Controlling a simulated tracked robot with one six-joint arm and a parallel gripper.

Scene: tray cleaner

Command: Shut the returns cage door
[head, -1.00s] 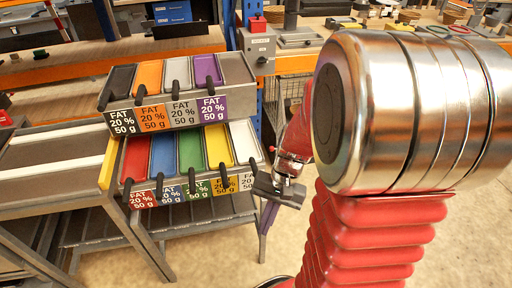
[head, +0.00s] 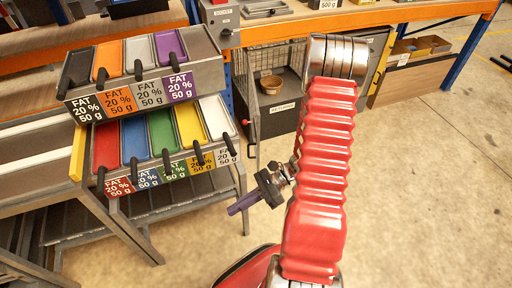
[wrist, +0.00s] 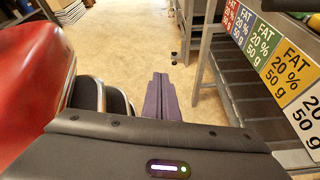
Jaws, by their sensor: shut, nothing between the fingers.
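The returns cage (head: 294,121) stands under the orange-edged bench in the head view, with mesh walls and a label on its front. A brown bowl (head: 270,84) sits inside. Its door (head: 253,135) appears to stand open, swung out toward me at the cage's left side, with a red knob on its frame. My gripper (head: 236,208) has purple fingers and is in front of the door, lower and nearer to me, apart from it. The wrist view shows the fingers (wrist: 161,97) together and empty, above bare floor. The cage is not identifiable in the wrist view.
A rack of coloured trays (head: 150,140) with FAT labels stands close on the left; it also fills the right of the wrist view (wrist: 275,75). A wooden box (head: 405,80) is right of the cage. Open floor (head: 430,200) lies on the right.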

